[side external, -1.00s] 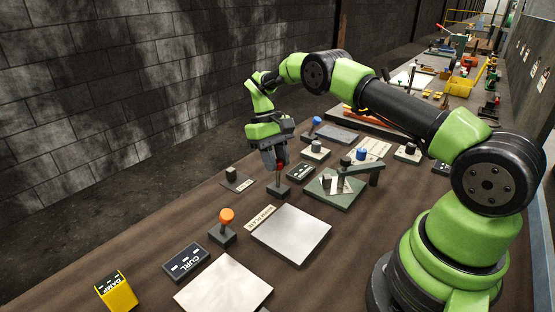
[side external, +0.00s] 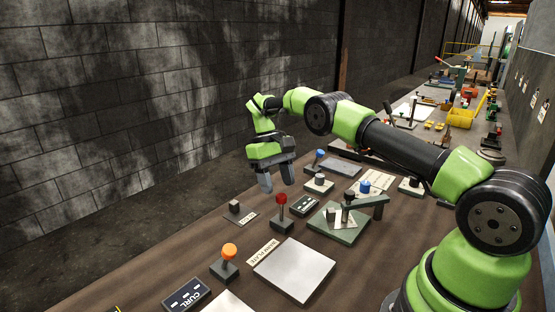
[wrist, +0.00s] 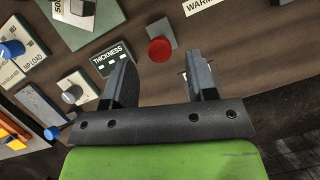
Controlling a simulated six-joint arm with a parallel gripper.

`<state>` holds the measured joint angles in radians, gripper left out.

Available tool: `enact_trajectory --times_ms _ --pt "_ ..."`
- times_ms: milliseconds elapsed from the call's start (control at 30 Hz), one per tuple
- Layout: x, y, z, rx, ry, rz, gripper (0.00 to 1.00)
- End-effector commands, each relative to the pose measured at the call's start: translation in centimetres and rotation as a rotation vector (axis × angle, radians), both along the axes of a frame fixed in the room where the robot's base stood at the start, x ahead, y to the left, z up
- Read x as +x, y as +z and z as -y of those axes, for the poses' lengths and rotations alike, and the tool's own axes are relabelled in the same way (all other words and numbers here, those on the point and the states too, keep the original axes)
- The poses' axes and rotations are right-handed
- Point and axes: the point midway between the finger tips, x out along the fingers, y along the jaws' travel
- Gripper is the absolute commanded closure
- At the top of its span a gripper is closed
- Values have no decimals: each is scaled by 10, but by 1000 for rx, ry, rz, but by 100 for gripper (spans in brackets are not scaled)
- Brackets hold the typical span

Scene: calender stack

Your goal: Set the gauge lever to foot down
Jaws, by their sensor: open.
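A lever with a red knob (side external: 281,198) stands nearly upright on a small dark base (side external: 283,224), beside a dark plate marked THICKNESS (wrist: 113,57). A green plate (side external: 350,233) to its right carries a dark post and a green arm (side external: 372,201). My gripper (side external: 277,182) is open and empty, above and slightly left of the red knob and apart from it. In the wrist view the red knob (wrist: 160,49) shows beyond the gap between the two fingers (wrist: 160,72). Which lever is the gauge lever is not labelled legibly.
A lever with an orange knob (side external: 230,250) stands front left, near the CURL plate (side external: 187,295). A pale square plate (side external: 295,268) lies in front. A grey knob (side external: 319,179) and a blue-knobbed lever (side external: 318,155) stand behind. A small labelled plate (side external: 241,213) lies left.

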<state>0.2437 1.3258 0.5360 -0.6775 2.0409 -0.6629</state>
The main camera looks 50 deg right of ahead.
Motion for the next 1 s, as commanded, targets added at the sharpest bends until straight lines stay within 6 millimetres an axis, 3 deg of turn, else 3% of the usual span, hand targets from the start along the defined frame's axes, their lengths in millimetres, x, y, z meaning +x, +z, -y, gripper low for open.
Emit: enact_trajectory --times_ms 100,300,1000 --pt "1 32 0 -2 0 6 48" --pt "0 58 1 -3 3 0 48" --pt "-2 71 4 -18 27 8 48"
